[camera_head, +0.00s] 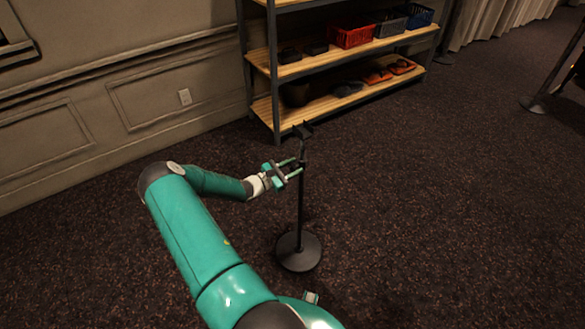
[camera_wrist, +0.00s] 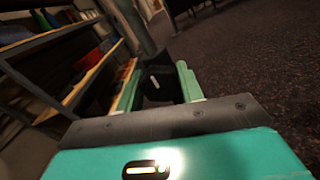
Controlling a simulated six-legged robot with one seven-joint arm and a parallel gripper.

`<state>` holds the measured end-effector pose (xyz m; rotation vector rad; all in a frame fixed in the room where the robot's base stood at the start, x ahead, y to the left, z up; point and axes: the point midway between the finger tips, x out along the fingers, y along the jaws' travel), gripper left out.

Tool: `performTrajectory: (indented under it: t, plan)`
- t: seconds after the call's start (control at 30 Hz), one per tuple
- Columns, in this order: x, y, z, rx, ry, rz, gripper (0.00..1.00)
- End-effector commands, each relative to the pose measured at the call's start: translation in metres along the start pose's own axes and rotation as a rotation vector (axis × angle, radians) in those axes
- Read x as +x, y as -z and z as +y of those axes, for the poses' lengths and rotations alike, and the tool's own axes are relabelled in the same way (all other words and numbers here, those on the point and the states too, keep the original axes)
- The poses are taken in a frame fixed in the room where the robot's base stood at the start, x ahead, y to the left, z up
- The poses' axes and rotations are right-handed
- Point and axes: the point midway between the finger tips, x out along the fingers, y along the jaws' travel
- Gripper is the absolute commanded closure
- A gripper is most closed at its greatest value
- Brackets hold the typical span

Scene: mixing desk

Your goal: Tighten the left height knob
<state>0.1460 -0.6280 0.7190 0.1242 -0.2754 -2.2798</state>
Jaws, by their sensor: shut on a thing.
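A slim black stand (camera_head: 300,215) rises upright from a round base (camera_head: 298,251) on the carpet. A dark bracket (camera_head: 303,130) tops it. My gripper (camera_head: 290,169) reaches the pole from the left, around its upper part. In the wrist view, my gripper (camera_wrist: 160,82) has its two pale green fingers on either side of a black knob (camera_wrist: 158,84) at the pole, and they are shut on it. The pole (camera_wrist: 138,28) runs up beyond the knob. In the head view the knob is too small and covered to make out clearly.
A metal shelf (camera_head: 273,75) with wooden boards stands behind the stand by the wall. It bears a red bin (camera_head: 351,36), a blue bin (camera_head: 419,15) and dark items. Another stand base (camera_head: 533,104) is at the far right. The carpet right of the stand is clear.

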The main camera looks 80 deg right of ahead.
Motion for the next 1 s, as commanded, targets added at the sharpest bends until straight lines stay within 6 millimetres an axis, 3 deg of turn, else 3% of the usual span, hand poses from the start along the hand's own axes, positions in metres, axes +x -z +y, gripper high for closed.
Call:
performTrajectory:
  t: [0.07,0.1,0.2,0.5,0.63,1.0]
  plan:
    - [0.0,0.0,0.0,0.001,0.001,0.001,0.86]
    - [0.0,0.0,0.0,0.001,0.001,0.001,0.59]
    - [0.0,0.0,0.0,0.001,0.001,0.0,0.41]
    - [-0.001,0.0,0.0,0.0,0.0,0.0,0.41]
    - [-0.012,0.0,0.001,0.0,-0.001,0.001,0.41]
    - [-0.088,0.0,0.001,0.0,-0.003,0.002,0.41]
